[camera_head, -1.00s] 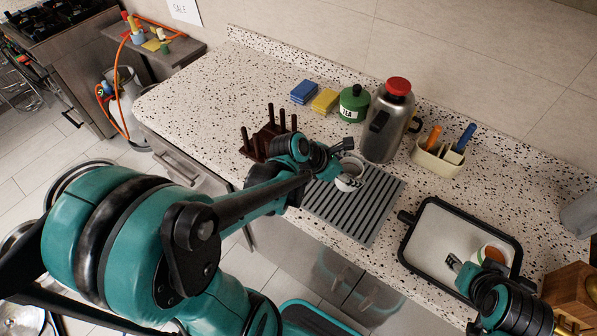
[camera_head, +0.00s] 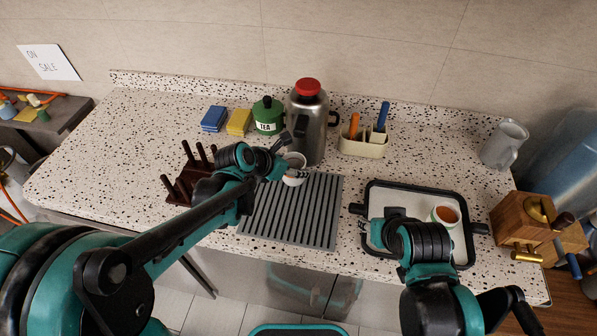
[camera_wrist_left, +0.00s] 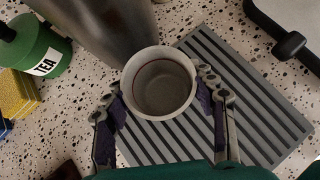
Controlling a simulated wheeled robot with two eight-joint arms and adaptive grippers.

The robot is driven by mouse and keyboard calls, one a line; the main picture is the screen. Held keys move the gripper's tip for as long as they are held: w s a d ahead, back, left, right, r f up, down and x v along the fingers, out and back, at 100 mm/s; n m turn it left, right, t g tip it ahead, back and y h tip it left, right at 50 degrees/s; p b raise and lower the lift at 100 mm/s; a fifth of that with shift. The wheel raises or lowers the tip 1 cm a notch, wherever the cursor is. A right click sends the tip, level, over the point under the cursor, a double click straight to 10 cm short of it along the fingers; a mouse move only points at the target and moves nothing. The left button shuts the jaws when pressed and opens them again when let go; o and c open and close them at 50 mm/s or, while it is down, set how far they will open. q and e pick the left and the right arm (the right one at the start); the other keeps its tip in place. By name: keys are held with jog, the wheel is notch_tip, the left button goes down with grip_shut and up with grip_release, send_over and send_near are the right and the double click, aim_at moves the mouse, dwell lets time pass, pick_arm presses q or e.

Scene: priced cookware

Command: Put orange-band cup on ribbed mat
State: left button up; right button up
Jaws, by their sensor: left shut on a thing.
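My left gripper (camera_wrist_left: 163,112) is shut on a white cup (camera_wrist_left: 160,82), with one finger on each side of it. The cup is upright and looks empty, with a thin reddish ring inside; its outer band colour is hard to tell. In the head view the cup (camera_head: 294,172) is at the far edge of the grey ribbed mat (camera_head: 300,215), beside the flask. I cannot tell whether it touches the mat. My left gripper (camera_head: 280,165) partly covers it there. My right gripper (camera_head: 378,230) is over the tray's left part; its fingers are unclear.
A metal flask (camera_head: 308,125) with a red lid stands just behind the cup. A green tea pot (camera_head: 268,117) and dark peg rack (camera_head: 185,180) are to the left. Most of the mat is bare.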

pick_arm(q)
jog(key=shift+w+d, duration=0.8)
jog(key=shift+w, duration=0.05)
jog(key=shift+w+d+f, duration=0.1)
jog(key=shift+f, duration=0.05)
notch_tip(320, 180, down, 3)
jog(key=shift+f+b, duration=0.2)
jog(key=shift+b, duration=0.9)
pick_arm(e)
notch_tip(320, 180, down, 2)
jog(key=shift+f, duration=0.25)
pick_arm(q)
jog(key=shift+r, duration=0.1)
pick_arm(e)
jog(key=shift+r, duration=0.1)
pick_arm(q)
jog(key=o, duration=1.4)
jog(key=shift+c, duration=0.2)
